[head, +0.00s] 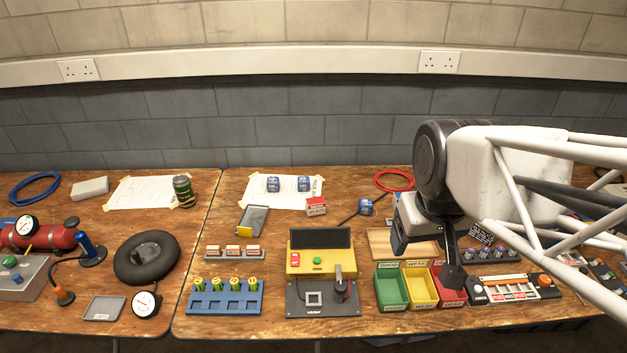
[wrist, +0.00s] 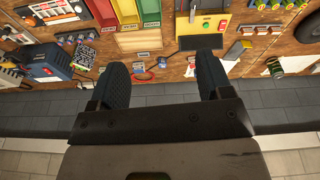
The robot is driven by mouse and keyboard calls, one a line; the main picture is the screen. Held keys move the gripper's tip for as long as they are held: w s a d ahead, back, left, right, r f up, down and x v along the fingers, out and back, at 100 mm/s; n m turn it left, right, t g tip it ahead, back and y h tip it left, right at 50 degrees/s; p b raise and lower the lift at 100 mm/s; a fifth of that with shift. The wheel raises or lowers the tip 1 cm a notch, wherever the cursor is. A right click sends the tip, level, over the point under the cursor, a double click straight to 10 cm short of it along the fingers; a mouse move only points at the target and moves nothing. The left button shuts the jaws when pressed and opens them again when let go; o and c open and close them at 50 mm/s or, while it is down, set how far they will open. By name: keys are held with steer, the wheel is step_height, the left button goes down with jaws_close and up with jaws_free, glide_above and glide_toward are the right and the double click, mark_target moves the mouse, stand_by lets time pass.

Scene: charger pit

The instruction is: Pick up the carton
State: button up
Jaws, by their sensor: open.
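The likeliest carton is a small red and white box (head: 316,205) with printed lettering. It stands on the wooden bench behind the yellow charger unit, at the front edge of a white paper sheet. In the wrist view a small red and white shape (wrist: 190,67) beside one finger looks like the same box, partly hidden. My gripper (head: 425,262) is open and empty, above the bench to the right of the box and well apart from it. Both fingers also show in the wrist view (wrist: 162,66).
The yellow charger unit (head: 318,262) stands in front of the box. Green, yellow and red bins (head: 391,288) lie below my gripper.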

steer(key=w+a+f+n, duration=0.1)
steer(key=w+n, duration=0.2)
steer(key=w, duration=0.5)
steer(key=w+a+n, duration=0.2)
steer(key=w, duration=0.6)
steer(key=n+g, duration=0.3)
steer(key=n, duration=1.1)
glide_above(316, 199)
step_height(316, 199, down, 28)
steer(key=shift+s, duration=0.15)
steer(key=shift+f+n, duration=0.2)
steer(key=shift+n, duration=0.1)
steer(key=shift+f, duration=1.25)
